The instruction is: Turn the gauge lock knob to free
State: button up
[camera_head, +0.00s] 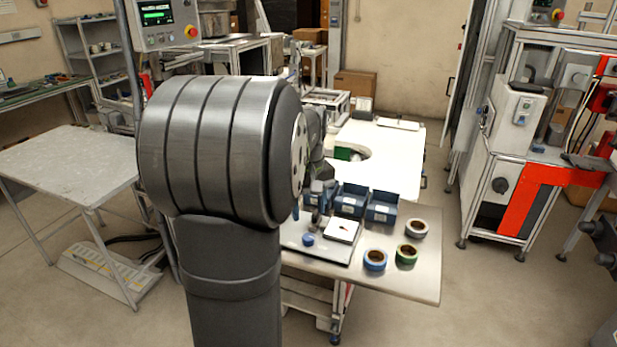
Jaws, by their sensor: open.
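A small blue knob (308,239) stands on a grey plate (325,251) on the table, left of a white square piece with a small brown mark (343,230). I take this blue knob to be the gauge lock knob; which way it is turned is too small to tell. My gripper (318,194) is above and behind the knob, apart from it, small and partly hidden by my own arm. It is open, and I see nothing held in it.
The table's front right corner (425,285) is clear. My arm blocks the left side.

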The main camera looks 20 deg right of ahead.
notch_tip(320, 180, up, 9)
send_over(308, 236)
jog(key=shift+s, duration=0.1)
dwell(0.5)
notch_tip(308, 236, down, 17)
jog(key=shift+f, duration=0.2)
dwell(0.4)
